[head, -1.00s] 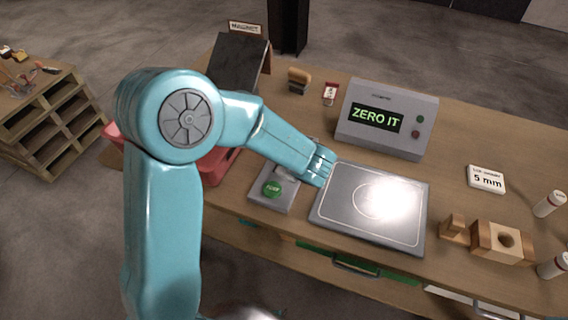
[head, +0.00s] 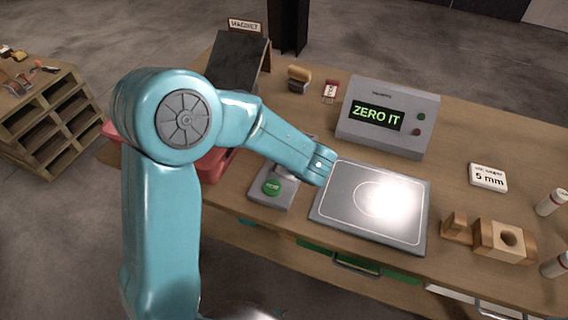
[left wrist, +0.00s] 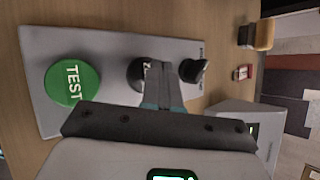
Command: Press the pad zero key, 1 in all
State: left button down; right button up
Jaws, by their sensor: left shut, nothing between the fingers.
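A grey control box (head: 264,198) with a round green TEST button (head: 272,186) stands left of the silver pad (head: 335,213). In the left wrist view, the box (left wrist: 110,45) bears the green TEST button (left wrist: 72,82) and a round black key (left wrist: 136,72) with white lettering, partly hidden by my fingers. A second black knob-like part (left wrist: 193,70) shows beyond the fingers. My left gripper (left wrist: 162,80) is shut and empty, its tips over or beside the black key; contact cannot be told. In the head view my forearm hides the fingers. My right gripper is not in view.
A grey console (head: 392,140) reads "ZERO IT" behind the pad. A 5 mm card (head: 488,177), wooden blocks (head: 500,240) and white cylinders stand at right. A brush (head: 298,78), a small red-and-white item (head: 330,91) and a dark sloped board (head: 238,62) lie at the back.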

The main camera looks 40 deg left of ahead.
pick_arm(q)
jog(key=shift+f+b, duration=0.6)
dwell(0.8)
jog(key=shift+r, duration=0.1)
jog(key=shift+r+p, duration=0.45)
jog(key=shift+r, duration=0.35)
jog(key=shift+r+p, duration=1.7)
jog(key=shift+r, duration=0.85)
jog(key=shift+f, duration=0.1)
